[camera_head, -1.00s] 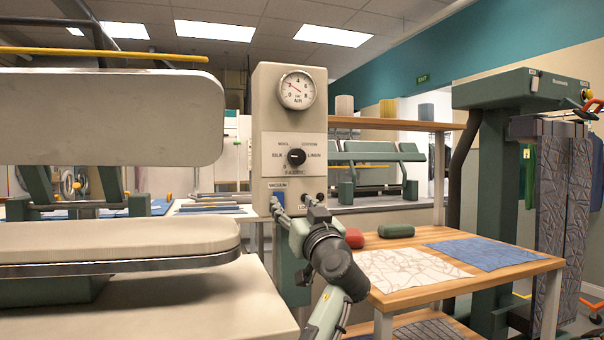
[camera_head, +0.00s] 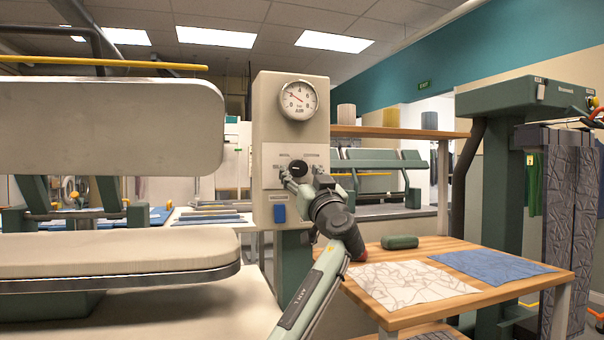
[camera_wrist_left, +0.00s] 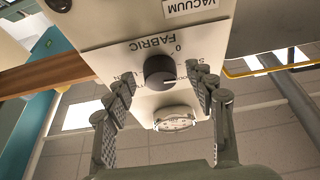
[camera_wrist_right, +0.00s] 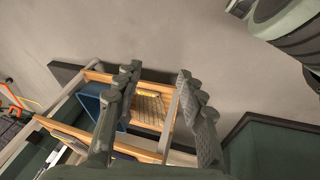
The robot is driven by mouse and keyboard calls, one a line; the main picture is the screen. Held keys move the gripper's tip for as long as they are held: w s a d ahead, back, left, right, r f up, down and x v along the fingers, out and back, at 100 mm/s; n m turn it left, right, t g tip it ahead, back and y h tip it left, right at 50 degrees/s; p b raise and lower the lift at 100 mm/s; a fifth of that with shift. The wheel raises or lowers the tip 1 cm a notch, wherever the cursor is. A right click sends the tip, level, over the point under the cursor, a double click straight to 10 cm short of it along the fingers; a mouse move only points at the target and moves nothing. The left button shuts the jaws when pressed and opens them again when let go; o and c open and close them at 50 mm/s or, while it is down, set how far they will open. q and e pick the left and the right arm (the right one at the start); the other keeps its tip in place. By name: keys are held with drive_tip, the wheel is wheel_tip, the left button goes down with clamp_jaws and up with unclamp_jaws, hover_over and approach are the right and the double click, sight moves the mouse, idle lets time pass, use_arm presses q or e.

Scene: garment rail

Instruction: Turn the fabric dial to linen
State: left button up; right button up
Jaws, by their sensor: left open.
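The fabric dial (camera_head: 298,169) is a black round knob on a cream control box (camera_head: 265,110), partly hidden by my left gripper (camera_head: 302,183) in the head view. In the left wrist view the fabric dial (camera_wrist_left: 159,72) appears upside down between the open fingers of my left gripper (camera_wrist_left: 163,84), with gaps on both sides. The linen label on the left is partly covered by a finger. My right gripper (camera_wrist_right: 157,82) is open and empty, outside the head view.
An air gauge (camera_head: 298,97) sits above the dial and a blue vacuum switch (camera_head: 280,213) below. A press with a padded upper plate (camera_head: 110,125) and lower board (camera_head: 110,253) stands left. A wooden table (camera_head: 445,307) with cloths stands right.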

use_arm(q)
drive_tip(key=shift+c, duration=0.3)
drive_tip(key=c, duration=1.1)
drive_tip(key=shift+m, duration=0.3)
